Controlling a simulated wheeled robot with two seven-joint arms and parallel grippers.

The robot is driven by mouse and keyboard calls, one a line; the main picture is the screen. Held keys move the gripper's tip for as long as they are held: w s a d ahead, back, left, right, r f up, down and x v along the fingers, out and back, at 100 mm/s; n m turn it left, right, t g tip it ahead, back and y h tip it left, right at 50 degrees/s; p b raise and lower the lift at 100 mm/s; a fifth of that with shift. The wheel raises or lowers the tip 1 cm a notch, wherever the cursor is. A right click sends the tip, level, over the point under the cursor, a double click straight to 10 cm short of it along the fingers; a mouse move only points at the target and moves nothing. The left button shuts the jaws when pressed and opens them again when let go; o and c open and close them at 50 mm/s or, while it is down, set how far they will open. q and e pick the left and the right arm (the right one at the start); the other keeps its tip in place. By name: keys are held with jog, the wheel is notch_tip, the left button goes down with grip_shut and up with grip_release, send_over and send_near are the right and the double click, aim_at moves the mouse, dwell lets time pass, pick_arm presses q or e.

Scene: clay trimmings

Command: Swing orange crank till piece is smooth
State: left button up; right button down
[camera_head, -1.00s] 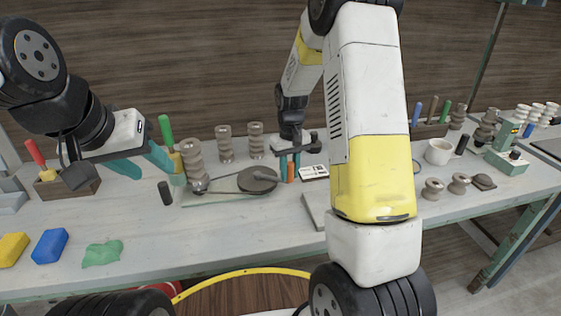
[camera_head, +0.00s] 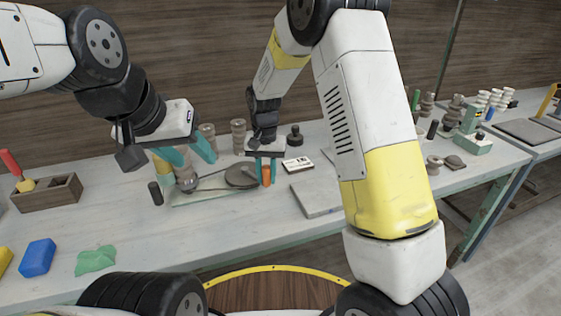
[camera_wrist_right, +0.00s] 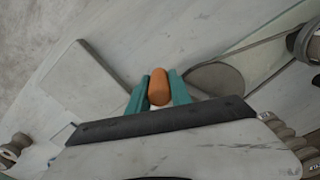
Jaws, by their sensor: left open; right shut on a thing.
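The orange crank handle (camera_head: 266,175) stands at the right of a dark round wheel (camera_head: 241,177). My right gripper (camera_wrist_right: 160,90) is shut on this handle, one teal finger on each side. A belt runs from the wheel towards the ribbed grey-brown clay piece (camera_head: 187,178), which stands upright at the left end of the device's flat base (camera_head: 215,194). My left gripper (camera_head: 187,155) is open above and in front of the piece and hides its upper part. I cannot tell whether its fingers touch the piece, or how smooth its surface is.
A black cylinder (camera_head: 155,193) stands left of the base. A blue block (camera_head: 38,256) and green cloth-like lump (camera_head: 96,260) lie front left. A wooden box (camera_head: 48,193) stands behind them. A grey slab (camera_head: 315,198) lies right of the crank. The front middle is clear.

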jog(key=shift+s+a+m, duration=0.6)
jog(key=shift+a+m, duration=0.15)
jog(key=shift+m, duration=0.25)
jog(key=a+m, duration=0.2)
jog(key=m, duration=0.1)
jog(key=s+a+m, duration=0.1)
jog(key=a+m, duration=0.5)
jog(key=shift+s+a, duration=0.2)
jog(key=shift+s, duration=0.05)
jog(key=a+m, duration=0.1)
jog(key=w+a+m, duration=0.1)
jog(key=a+m, duration=0.1)
jog(key=shift+w+m, duration=0.1)
jog(key=shift+m, duration=0.2)
jog(key=shift+w+a, duration=0.4)
jog(key=shift+a, duration=0.2)
jog(key=c, duration=1.2)
grip_release()
jog(key=shift+o, duration=0.2)
notch_tip(320, 180, up, 8)
